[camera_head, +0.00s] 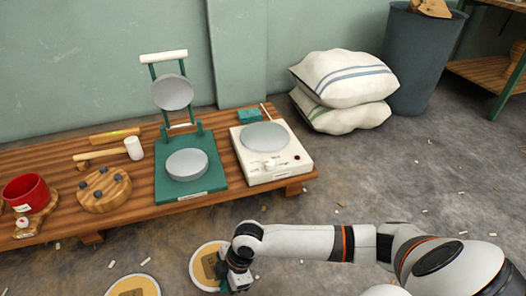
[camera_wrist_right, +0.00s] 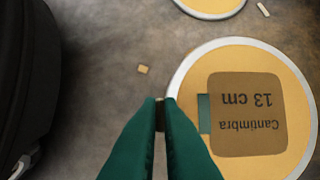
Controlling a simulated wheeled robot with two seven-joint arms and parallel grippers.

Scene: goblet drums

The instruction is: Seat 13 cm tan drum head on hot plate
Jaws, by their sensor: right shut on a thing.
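The tan drum head (camera_head: 201,254) with a pale rim lies near the floor at the bottom of the head view. In the right wrist view the same drum head (camera_wrist_right: 292,100) shows a brown label reading "Cantimbra 13 cm", upside down. My right gripper (camera_head: 234,280) is at its right side; its green fingers (camera_wrist_right: 160,108) are shut at the pale rim, pinching the edge. The contact is partly hidden. The hot plate (camera_head: 263,136), a round grey disc on a white box with a knob, stands on the right end of the wooden platform. My left gripper is out of view.
A second tan disc (camera_head: 135,288) lies to the left. A green press (camera_head: 165,190) with grey discs stands left of the hot plate. A mallet (camera_head: 133,148), a round wooden block (camera_head: 104,190) and a red pot (camera_head: 25,191) are further left. Stacked sacks (camera_head: 345,80) stand right.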

